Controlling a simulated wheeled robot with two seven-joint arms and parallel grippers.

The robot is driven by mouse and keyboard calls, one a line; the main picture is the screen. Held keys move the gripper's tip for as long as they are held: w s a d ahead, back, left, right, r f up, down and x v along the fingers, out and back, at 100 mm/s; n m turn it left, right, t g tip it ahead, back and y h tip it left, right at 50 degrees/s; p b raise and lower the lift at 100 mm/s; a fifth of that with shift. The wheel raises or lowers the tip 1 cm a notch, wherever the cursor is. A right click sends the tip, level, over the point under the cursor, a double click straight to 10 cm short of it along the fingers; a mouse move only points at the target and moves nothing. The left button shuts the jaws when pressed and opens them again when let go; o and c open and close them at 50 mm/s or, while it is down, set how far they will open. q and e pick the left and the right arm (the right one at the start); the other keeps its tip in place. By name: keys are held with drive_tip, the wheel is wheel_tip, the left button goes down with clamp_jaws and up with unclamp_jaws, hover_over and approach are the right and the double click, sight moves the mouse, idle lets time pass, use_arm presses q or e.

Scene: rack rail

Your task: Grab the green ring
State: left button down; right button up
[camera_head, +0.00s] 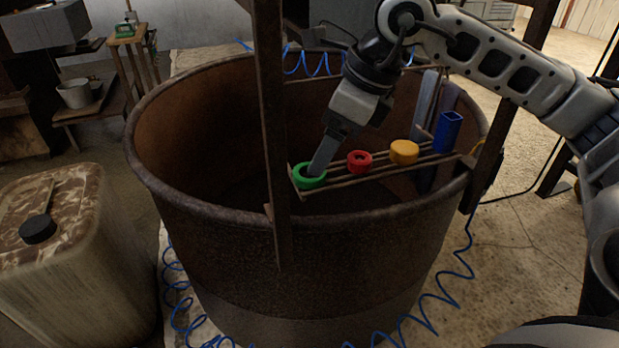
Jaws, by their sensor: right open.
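A green ring (308,181) lies at the left end of a narrow slatted rack (372,178) that spans the inside of a large rusty tub. My right gripper (320,168) reaches down from the upper right. Its fingertips are at the green ring, over its hole or far edge, and partly cover it. The gripper is open; the gap between its fingers is hard to see from this side. I cannot tell whether a finger touches the ring. My left gripper is not in view.
On the same rack, to the right, are a red ring (359,161), an orange round piece (404,151) and a blue block (449,131). A rusty upright post (272,110) stands just left of the green ring. The tub (330,250) surrounds the rack. A tank (75,270) stands at left.

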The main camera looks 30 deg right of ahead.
drive_tip(key=b+x, duration=0.1)
drive_tip(key=x, duration=0.3)
drive_tip(key=shift+w, duration=0.15)
drive_tip(key=shift+w+a+f+b, duration=0.15)
drive_tip(key=shift+w+f+b, duration=0.05)
drive_tip(key=shift+f+b, duration=0.15)
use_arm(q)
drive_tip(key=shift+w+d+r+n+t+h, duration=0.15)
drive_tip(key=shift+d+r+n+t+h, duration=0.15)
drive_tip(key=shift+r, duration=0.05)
use_arm(e)
drive_tip(key=c, duration=1.1)
drive_tip(key=shift+o, duration=0.2)
